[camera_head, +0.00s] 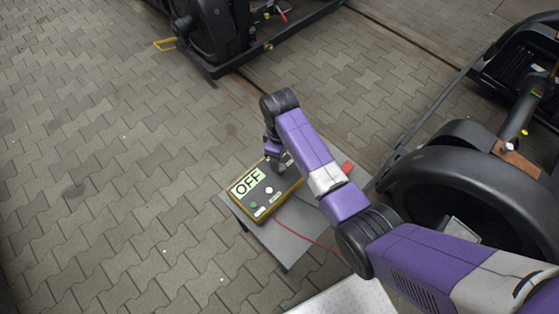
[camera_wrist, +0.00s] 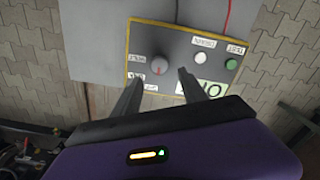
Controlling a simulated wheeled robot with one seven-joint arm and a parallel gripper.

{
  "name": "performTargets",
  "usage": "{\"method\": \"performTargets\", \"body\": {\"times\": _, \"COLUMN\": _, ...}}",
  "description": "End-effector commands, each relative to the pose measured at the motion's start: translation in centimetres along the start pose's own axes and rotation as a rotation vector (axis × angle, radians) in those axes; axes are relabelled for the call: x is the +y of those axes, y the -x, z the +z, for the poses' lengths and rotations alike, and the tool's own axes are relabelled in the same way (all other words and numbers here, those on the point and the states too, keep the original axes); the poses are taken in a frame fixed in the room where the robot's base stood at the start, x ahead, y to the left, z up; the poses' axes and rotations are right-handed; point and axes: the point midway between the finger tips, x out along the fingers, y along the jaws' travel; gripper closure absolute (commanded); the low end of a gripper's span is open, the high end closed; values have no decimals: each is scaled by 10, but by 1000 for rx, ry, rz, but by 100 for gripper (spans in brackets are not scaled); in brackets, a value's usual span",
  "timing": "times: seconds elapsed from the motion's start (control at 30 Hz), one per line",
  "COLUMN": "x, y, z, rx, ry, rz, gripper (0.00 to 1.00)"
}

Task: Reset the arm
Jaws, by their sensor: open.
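My arm (camera_head: 312,152) is purple and grey and reaches from the lower right over a control box. My gripper (camera_wrist: 157,88) is open in the wrist view, its two dark fingers apart with nothing between them. In the head view the arm's end hides the box's far part.
The box lies on a small grey table (camera_head: 285,245), with a red cable (camera_head: 312,239) running off it. Dark bogies with wheels stand at the right (camera_head: 480,185) and at the top (camera_head: 210,35). The paved floor at left (camera_head: 110,180) is mostly clear.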

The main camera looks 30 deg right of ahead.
Motion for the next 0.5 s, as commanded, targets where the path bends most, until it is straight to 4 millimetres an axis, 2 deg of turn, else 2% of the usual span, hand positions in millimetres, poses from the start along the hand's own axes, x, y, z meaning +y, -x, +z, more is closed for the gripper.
{"method": "performTargets", "body": {"times": 0.1, "x": 0, "y": 12, "z": 0, "rx": 1, "ry": 0, "rz": 1, "gripper": 50}}
{"method": "performTargets", "body": {"times": 0.2, "x": 0, "y": 17, "z": 0, "rx": 0, "ry": 0, "rz": 0, "gripper": 50}}
{"method": "performTargets", "body": {"times": 0.5, "x": 0, "y": 18, "z": 0, "rx": 0, "ry": 0, "rz": 0, "gripper": 50}}
